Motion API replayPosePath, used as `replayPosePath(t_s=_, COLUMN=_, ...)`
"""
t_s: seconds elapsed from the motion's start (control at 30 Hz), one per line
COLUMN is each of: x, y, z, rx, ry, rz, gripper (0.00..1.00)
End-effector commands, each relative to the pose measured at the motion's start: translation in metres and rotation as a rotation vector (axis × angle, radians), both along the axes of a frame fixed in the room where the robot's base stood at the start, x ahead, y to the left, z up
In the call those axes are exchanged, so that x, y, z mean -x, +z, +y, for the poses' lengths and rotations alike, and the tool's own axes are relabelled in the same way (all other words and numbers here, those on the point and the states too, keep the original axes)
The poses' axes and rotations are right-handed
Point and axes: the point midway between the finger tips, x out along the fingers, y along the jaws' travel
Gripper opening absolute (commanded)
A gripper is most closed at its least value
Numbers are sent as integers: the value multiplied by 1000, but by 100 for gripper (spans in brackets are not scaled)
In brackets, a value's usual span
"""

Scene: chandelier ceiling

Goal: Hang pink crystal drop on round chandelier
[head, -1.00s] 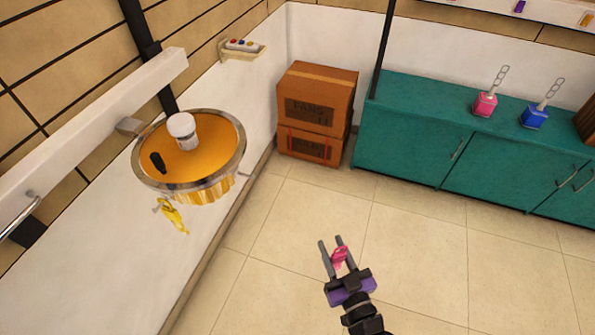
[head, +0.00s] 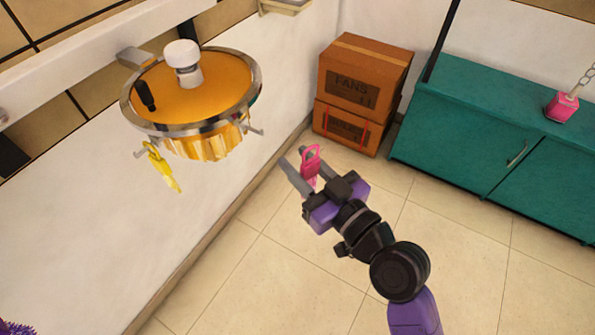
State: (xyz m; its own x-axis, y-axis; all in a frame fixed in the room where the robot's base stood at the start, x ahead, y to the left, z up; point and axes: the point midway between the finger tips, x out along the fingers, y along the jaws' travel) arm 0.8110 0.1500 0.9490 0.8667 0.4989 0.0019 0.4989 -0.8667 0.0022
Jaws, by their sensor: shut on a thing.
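The pink crystal drop (head: 311,163) is between the fingers of my gripper (head: 297,168), which is shut on it. It hangs over the floor, right of the chandelier and apart from it. The round chandelier (head: 195,92) is at the upper left, with an orange top, a metal rim and golden fringe below. A small hook (head: 254,130) sticks out from its right side. A yellow crystal drop (head: 163,168) hangs from the hook on its left side. The far side of the chandelier is hidden.
Stacked cardboard boxes (head: 362,85) stand in the back corner. A teal cabinet (head: 490,135) on the right carries a pink block with a chain (head: 563,106). A white wall (head: 90,215) runs behind the chandelier. The space between my gripper and the chandelier is clear.

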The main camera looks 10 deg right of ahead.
Motion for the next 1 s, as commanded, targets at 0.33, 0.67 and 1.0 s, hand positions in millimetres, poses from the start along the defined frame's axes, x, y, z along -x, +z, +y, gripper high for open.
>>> replayPosePath(t_s=0.33, x=-1, y=9, z=11, rx=0, ry=31, rz=1, gripper=0)
replayPosePath(t_s=0.67, x=-15, y=9, z=27, rx=-1, ry=30, rz=2, gripper=0)
replayPosePath(t_s=1.0, x=-28, y=9, z=44, rx=-1, ry=30, rz=2, gripper=0)
